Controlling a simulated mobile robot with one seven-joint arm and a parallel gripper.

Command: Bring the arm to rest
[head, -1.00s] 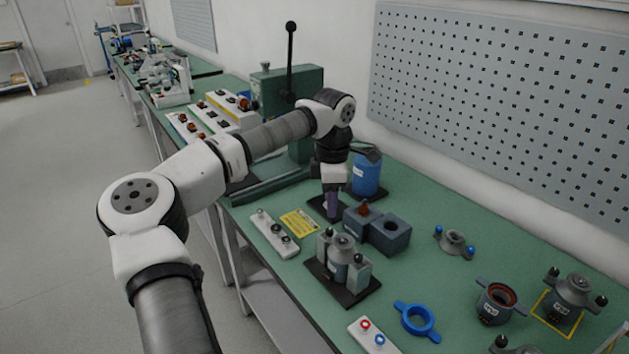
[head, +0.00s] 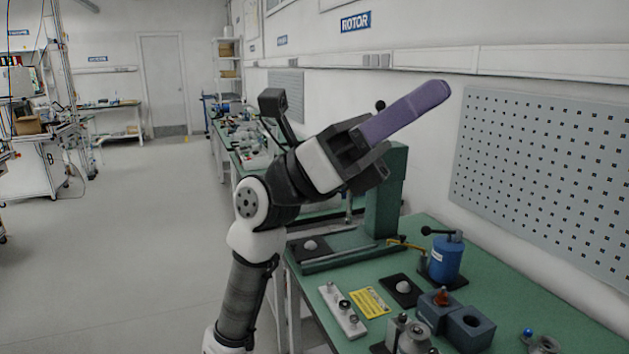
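My arm rises from the bottom of the head view, bent at the elbow, with its wrist above the left part of the green bench. My gripper (head: 402,114) points up and to the right, clear of the bench top. A long purple, rounded piece extends from between its dark jaw parts. I cannot tell whether this is one finger hiding the other or a held piece, nor whether the gripper is open or shut. Nothing on the bench touches it.
The green bench (head: 545,318) carries a green press (head: 385,195), a blue canister (head: 446,259), a dark plate with a white dome (head: 402,290), grey-blue blocks (head: 470,328) and a white switch strip (head: 343,310). A perforated panel (head: 550,170) hangs at right. Open floor (head: 130,240) lies left.

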